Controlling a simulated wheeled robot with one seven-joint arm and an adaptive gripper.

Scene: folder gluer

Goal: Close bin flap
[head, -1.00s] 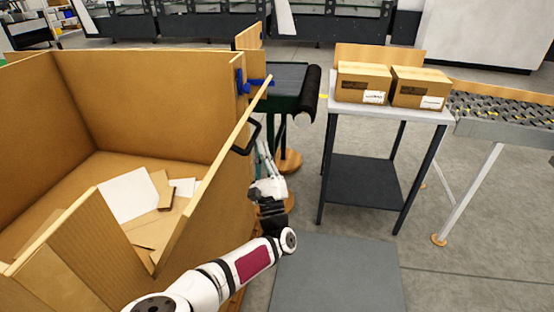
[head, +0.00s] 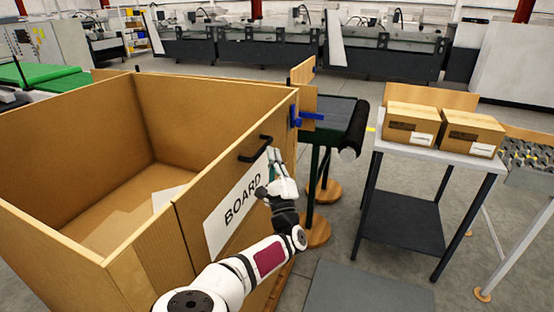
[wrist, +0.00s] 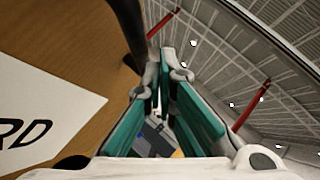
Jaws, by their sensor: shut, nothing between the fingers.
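The bin flap (head: 222,172) is the brown panel on the right side of the large bin (head: 70,150), with a white BOARD sign (head: 237,205) and a black handle (head: 255,149). It stands about upright, its top edge close to level with the neighbouring walls. A blue latch (head: 307,118) sits at the bin's far right corner; I cannot tell whether it holds the flap. My gripper (head: 274,160) is shut and empty, outside the flap near the handle and sign. In the wrist view, the teal fingers (wrist: 165,75) are beside the flap's face (wrist: 65,65); contact is unclear.
Scrap sheets (head: 135,212) lie in the bin. A dark conveyor end (head: 345,125) stands behind my gripper. A table (head: 440,152) with two cartons (head: 410,122) is to the right, beside a roller conveyor (head: 530,158).

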